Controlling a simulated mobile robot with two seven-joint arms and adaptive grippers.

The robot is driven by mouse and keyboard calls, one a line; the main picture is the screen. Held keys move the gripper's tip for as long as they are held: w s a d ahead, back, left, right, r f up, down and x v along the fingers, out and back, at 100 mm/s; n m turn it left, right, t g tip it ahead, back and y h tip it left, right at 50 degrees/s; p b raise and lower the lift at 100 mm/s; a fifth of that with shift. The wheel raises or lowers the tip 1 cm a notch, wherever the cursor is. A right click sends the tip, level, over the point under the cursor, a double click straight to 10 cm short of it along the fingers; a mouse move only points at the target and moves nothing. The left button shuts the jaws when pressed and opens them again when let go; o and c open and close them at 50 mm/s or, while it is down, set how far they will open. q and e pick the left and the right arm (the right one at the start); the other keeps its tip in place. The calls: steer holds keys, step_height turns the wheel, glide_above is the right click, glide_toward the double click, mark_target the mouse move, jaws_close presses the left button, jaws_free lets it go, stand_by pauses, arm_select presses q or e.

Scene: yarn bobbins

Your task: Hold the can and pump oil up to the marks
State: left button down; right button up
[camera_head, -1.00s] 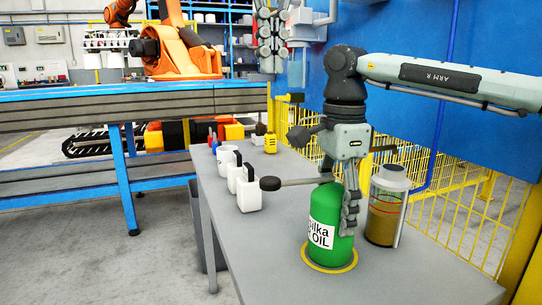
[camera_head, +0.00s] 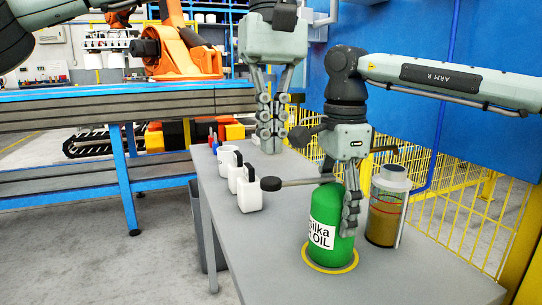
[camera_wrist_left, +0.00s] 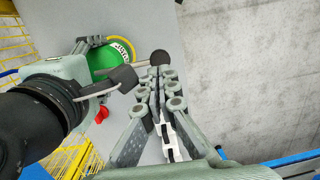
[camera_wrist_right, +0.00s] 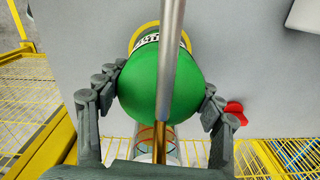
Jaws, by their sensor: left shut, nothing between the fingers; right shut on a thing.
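The green oil can (camera_head: 328,210) stands upright on a yellow ring (camera_head: 330,262) on the grey table. My right gripper (camera_head: 345,205) is shut around the can's body; its fingers press on both sides of the can (camera_wrist_right: 165,85) in the right wrist view. A pump lever with a dark knob (camera_head: 270,184) reaches left from the can; the knob also shows in the left wrist view (camera_wrist_left: 160,57). A clear jar (camera_head: 386,205) with brown oil and a red mark line stands right of the can. My left gripper (camera_head: 271,135) is shut and empty, above the table's far part, apart from the lever.
Several white jugs (camera_head: 249,190) stand in a row along the table's left edge. A yellow mesh fence (camera_head: 455,215) runs behind the table on the right. The table front around the can is clear.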

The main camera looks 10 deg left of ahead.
mark_target(271, 178)
arm_select(q)
steer(key=shift+s+f, duration=0.15)
steer(key=shift+f, duration=1.55)
